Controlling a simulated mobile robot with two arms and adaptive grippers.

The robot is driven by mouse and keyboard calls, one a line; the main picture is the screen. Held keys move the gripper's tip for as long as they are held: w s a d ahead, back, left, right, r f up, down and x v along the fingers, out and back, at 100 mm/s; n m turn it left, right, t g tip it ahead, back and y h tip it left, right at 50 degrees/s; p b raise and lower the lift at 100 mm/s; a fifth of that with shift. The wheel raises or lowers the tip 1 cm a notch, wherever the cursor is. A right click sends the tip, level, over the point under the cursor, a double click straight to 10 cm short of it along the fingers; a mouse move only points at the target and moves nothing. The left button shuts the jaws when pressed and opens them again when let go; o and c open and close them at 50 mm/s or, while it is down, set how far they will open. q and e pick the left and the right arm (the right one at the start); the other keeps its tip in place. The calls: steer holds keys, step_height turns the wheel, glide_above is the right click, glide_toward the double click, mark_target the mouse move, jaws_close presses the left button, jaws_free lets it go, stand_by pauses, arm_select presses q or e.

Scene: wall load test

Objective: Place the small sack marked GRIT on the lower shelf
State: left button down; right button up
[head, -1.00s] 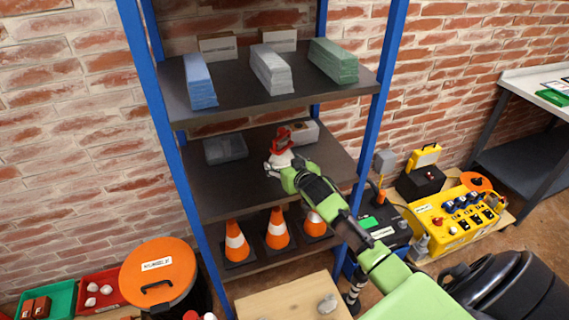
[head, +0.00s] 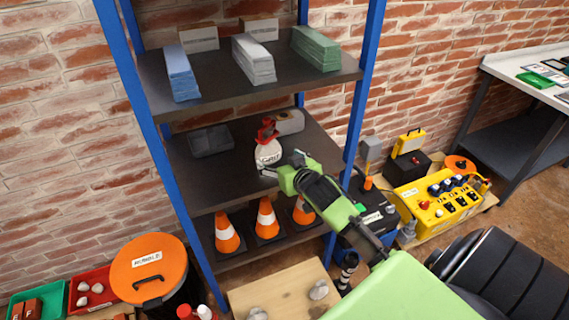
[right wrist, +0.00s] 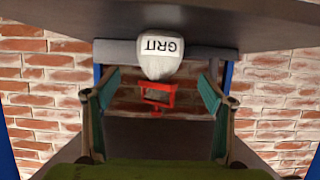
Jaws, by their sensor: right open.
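The small white GRIT sack (head: 268,155) with a red top (head: 267,129) stands upright on the dark lower shelf (head: 225,180), below the shelf with the stacks and above the traffic cones. In the right wrist view, the sack (right wrist: 160,58) shows with its label upside down and its red top (right wrist: 158,96) below it. My right gripper (head: 282,168) is open in front of the sack. In the right wrist view its two fingers lie to either side, apart from the sack. My left gripper is not in view.
A grey tray (head: 210,140) and a pale box-like item (head: 289,121) share that shelf. Blue posts (head: 362,85) flank it. The upper shelf (head: 215,105) holds several stacks and boxes. Traffic cones (head: 266,220) stand underneath. Shelf room is clear left of the sack.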

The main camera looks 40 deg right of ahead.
steer(key=shift+v, duration=1.75)
steer(key=shift+f, duration=0.1)
